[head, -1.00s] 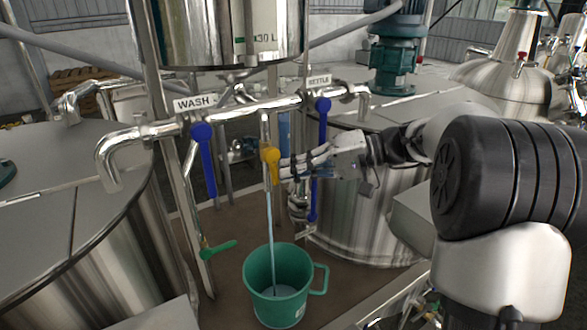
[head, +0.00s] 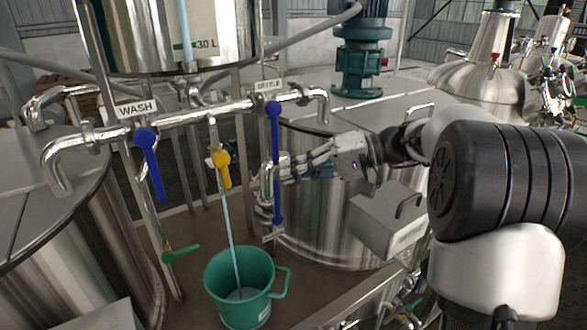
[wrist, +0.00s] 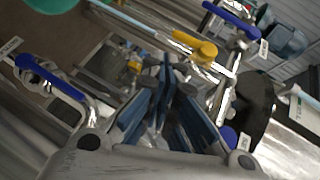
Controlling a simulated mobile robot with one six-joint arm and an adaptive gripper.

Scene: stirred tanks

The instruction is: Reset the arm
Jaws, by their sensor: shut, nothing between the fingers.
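My gripper (head: 284,176) is shut and empty, reaching in from the right beside the blue handle (head: 276,165) on the right pipe branch. That handle hangs down and partly overlaps my fingertips in the head view; contact cannot be told. The yellow valve handle (head: 222,168) is left of my fingertips, with a gap between. In the wrist view my blue-grey fingers (wrist: 166,66) converge in the middle, and the yellow handle (wrist: 195,45) lies beyond them. My arm comes from the right edge.
Liquid streams from the yellow valve into a green bucket (head: 240,290). The WASH branch has a blue handle (head: 149,165) hanging down. A green handle (head: 181,253) sits lower left. Steel tanks (head: 330,225) flank the pipes. A grey box (head: 385,222) stands below my arm.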

